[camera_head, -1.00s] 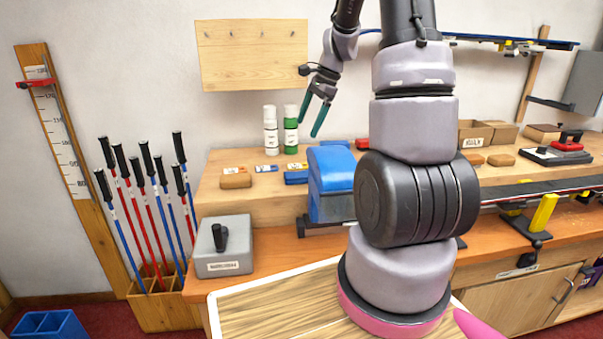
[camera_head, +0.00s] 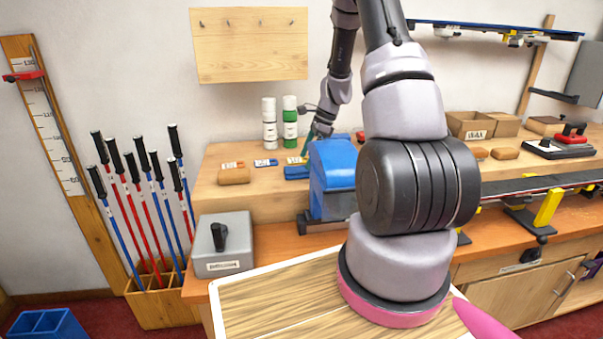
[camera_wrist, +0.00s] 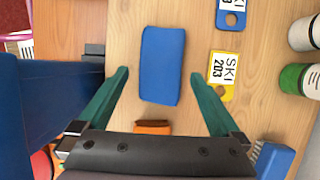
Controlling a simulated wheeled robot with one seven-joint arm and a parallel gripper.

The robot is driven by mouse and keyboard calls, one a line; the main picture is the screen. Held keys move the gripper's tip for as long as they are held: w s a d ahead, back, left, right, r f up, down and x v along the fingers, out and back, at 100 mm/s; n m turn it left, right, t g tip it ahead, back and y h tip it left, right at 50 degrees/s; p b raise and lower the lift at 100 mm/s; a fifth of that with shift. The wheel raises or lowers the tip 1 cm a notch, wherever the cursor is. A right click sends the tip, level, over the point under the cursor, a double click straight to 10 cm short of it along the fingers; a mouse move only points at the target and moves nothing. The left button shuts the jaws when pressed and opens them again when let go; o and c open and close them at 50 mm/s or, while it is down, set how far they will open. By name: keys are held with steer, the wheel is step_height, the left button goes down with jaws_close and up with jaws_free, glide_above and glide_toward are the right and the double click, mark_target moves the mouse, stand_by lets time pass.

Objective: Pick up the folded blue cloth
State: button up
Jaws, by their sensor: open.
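The folded blue cloth (camera_wrist: 162,66) lies flat on the wooden shelf, a small blue rectangle ahead of my fingers in the wrist view. In the head view the cloth (camera_head: 296,173) lies just left of the blue machine. My gripper (camera_wrist: 160,74) is open and empty. Its two teal fingers show on either side of the cloth in the wrist view, with a gap on each side; I cannot tell how far above it they are. In the head view my gripper (camera_head: 308,146) is small and partly hidden behind the blue machine.
The blue machine (camera_head: 332,178) stands close by. A yellow ski tag (camera_wrist: 222,75) and a blue tag (camera_wrist: 231,12) lie right of the cloth in the wrist view. White and green bottles (camera_head: 290,125) stand behind. An orange object (camera_wrist: 152,128) lies near my gripper's palm.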

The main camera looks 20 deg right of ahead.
mark_target(301, 169)
steer(key=shift+x, duration=1.95)
steer(key=shift+w, duration=0.1)
steer(key=c, duration=1.2)
step_height(301, 169, up, 10)
steer(key=shift+r, duration=0.1)
steer(key=shift+c, duration=0.3)
